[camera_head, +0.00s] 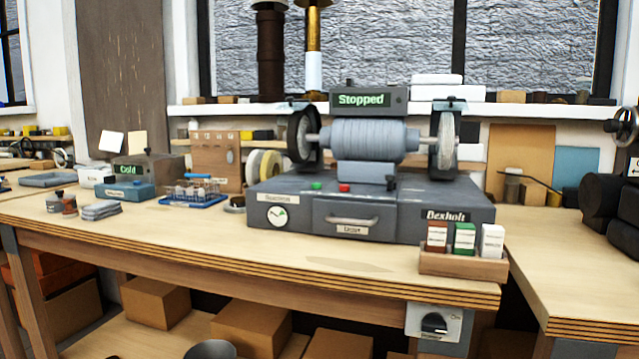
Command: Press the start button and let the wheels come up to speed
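The bench grinder (367,140) stands on a dark grey base cabinet (440,200) on the workbench. A wheel shows at its left end (302,137) and another at its right end (446,138). A display above it (361,99) reads "Stopped" in green. A green button (316,186) and a red button (344,188) sit on top of the base, in front of the motor. Neither button carries a label I can read. Neither of my grippers is in view.
A wooden rack of small boxes (462,264) stands at the bench's front right. A switch box (434,322) hangs below the front edge. A blue tray (194,198) and a grey box reading "Cold" (146,168) stand at left.

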